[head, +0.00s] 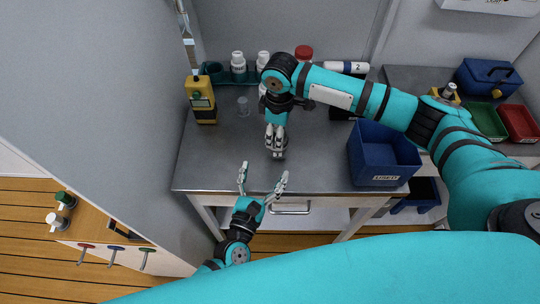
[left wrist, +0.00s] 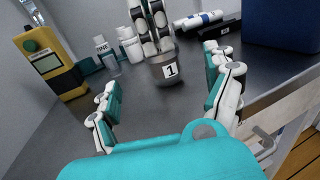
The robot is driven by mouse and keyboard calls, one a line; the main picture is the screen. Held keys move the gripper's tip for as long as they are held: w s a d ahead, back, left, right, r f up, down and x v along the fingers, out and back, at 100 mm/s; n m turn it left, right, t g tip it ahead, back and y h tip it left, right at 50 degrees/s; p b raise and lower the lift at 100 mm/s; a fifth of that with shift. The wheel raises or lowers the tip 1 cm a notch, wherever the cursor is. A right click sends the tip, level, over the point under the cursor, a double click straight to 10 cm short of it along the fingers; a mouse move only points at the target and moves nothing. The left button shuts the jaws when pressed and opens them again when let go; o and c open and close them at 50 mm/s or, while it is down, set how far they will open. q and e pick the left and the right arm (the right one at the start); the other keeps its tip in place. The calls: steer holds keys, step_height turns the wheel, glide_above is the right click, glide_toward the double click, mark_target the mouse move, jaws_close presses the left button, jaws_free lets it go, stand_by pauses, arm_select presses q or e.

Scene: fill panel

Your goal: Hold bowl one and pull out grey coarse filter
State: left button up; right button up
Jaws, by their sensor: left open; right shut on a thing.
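Bowl one (left wrist: 160,77), a small grey bowl with a white label "1", stands upright on the metal table. In the head view it is mostly hidden under my right gripper (head: 275,152). My right gripper (left wrist: 157,50) points down from above, its fingers close together at the bowl's mouth and shut on what looks like the grey coarse filter; the fingers hide the filter itself. My left gripper (head: 264,178) is open and empty at the table's front edge. In the left wrist view its spread fingers (left wrist: 168,98) point towards the bowl, apart from it.
A blue bin (head: 382,178) stands right of the bowl. A yellow device (head: 202,103) stands at the left. White bottles (head: 238,66) and a small clear cup (head: 243,107) are behind. The table top (head: 225,160) is clear between my left gripper and the bowl.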

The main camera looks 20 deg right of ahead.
mark_target(274, 149)
arm_select(q)
steer(key=x, duration=1)
steer(key=shift+w+d, duration=0.25)
steer(key=c, duration=1.3)
